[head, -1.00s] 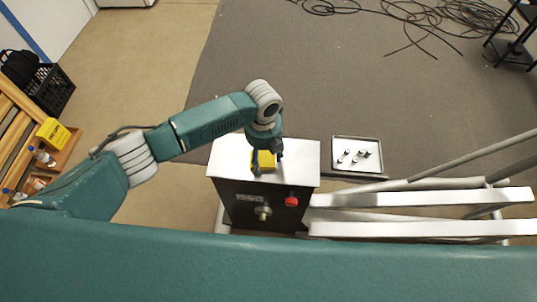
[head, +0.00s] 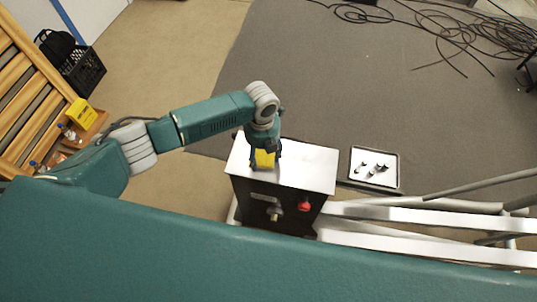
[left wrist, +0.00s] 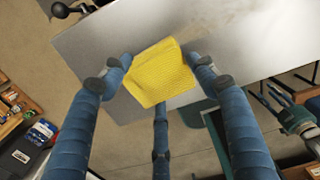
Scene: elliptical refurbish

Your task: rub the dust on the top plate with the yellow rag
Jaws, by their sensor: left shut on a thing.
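The yellow rag (head: 265,160) is held in my left gripper (head: 264,166), over the left front part of the white top plate (head: 310,165) of a dark box. In the left wrist view the rag (left wrist: 160,72) is between the blue fingers of the gripper (left wrist: 158,70), near the plate's edge. A faint brownish dust smudge (left wrist: 212,27) shows on the plate (left wrist: 115,38), beyond the rag. I cannot tell whether the rag touches the plate.
The box front has a red button (head: 304,206) and a metal knob (head: 274,213). A tray (head: 373,169) with several small parts is right of the box. White rails (head: 430,217) run to the right. Cables (head: 440,25) lie on the grey mat.

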